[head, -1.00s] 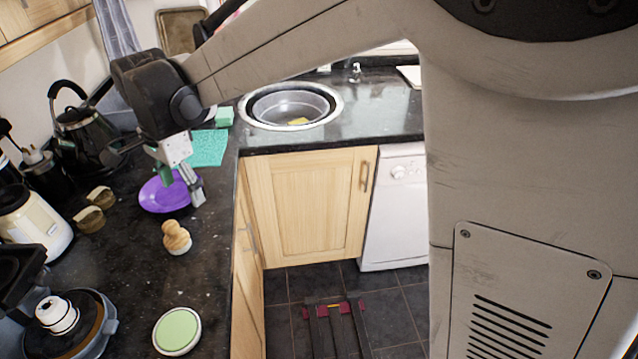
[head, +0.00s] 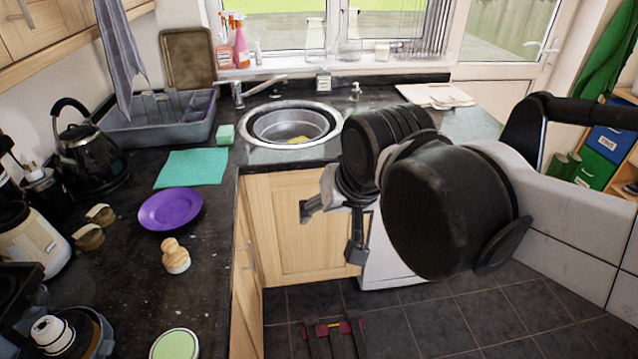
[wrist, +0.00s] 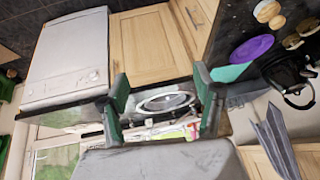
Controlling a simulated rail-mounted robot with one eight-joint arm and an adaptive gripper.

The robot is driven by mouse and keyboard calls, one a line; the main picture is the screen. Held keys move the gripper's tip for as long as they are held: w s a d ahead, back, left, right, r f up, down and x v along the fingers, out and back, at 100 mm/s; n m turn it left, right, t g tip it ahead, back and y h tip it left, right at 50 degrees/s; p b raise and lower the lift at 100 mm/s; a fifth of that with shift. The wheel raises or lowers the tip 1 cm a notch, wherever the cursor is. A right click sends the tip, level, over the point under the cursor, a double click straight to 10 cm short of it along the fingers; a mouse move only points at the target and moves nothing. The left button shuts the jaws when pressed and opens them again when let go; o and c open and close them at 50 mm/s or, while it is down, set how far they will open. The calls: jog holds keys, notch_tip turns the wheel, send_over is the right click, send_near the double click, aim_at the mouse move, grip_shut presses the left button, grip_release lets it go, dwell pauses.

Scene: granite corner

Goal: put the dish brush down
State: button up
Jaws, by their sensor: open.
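The dish brush (head: 176,256), pale wood with a round knob on top, stands upright on the dark counter (head: 130,285), in front of the purple plate. In the wrist view the brush (wrist: 266,10) shows small at the top right. My gripper (head: 331,232) is open and empty, out over the floor in front of the cupboard, well right of the brush and apart from it. Its two green-padded fingers (wrist: 161,85) are spread in the wrist view with nothing between them.
The purple plate (head: 171,209), a teal cloth (head: 191,168) and a kettle (head: 88,150) are on the left counter. A round green-topped item (head: 175,346) is near the front. The sink (head: 290,125) holds a basin. Bare counter lies around the brush.

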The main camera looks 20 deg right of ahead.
jog(key=shift+n+t+h, duration=0.3)
jog(key=shift+n+t, duration=0.3)
jog(key=shift+n, duration=0.3)
jog(key=s+d, duration=0.1)
jog(key=s+d+f, duration=0.2)
jog(key=shift+s+d, duration=0.1)
jog(key=shift+s, duration=0.3)
jog(key=shift+f+b, duration=0.55)
jog(key=shift+f, duration=0.05)
jog(key=shift+o, duration=0.3)
